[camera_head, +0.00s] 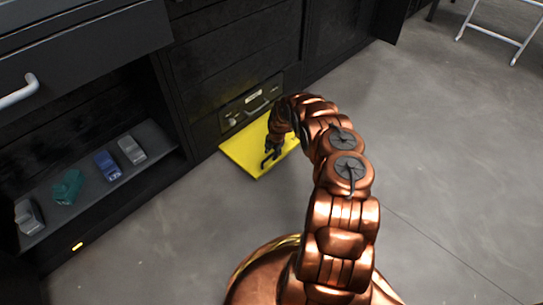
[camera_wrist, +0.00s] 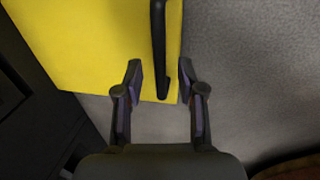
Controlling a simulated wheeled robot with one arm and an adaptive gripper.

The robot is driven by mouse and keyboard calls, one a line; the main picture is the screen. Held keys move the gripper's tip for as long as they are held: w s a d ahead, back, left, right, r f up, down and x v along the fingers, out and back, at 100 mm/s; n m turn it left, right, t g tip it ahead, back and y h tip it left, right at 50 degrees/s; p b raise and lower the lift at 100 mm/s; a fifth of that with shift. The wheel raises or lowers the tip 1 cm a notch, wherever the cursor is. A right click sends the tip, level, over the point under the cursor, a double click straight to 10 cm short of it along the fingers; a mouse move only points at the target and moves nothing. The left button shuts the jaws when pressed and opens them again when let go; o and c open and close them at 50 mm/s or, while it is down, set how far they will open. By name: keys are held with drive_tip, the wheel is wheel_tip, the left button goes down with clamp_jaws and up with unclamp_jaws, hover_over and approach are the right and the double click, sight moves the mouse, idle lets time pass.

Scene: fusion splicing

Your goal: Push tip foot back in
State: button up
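The tip foot is a flat yellow panel (camera_head: 240,147) that sticks out at floor level from under the dark cabinet. It also fills the upper left of the wrist view (camera_wrist: 80,45). A black bar handle (camera_wrist: 159,45) runs along the panel near one edge. My gripper (camera_head: 270,152) is over the panel, close to this handle. In the wrist view my gripper (camera_wrist: 160,75) is open, with the lower end of the handle between its two fingers. There is a gap on both sides, and I cannot tell the height of the fingers above the panel.
The dark cabinet (camera_head: 230,45) stands behind the panel, with a labelled metal drawer front (camera_head: 252,104) just above it. To the left, an open shelf (camera_head: 150,140) holds several small devices. Grey floor (camera_head: 450,150) is clear to the right. A white metal frame (camera_head: 495,38) stands far right.

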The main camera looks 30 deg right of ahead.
drive_tip(key=shift+w+f, duration=0.1)
drive_tip(key=shift+f, duration=0.2)
clamp_jaws()
idle(0.5)
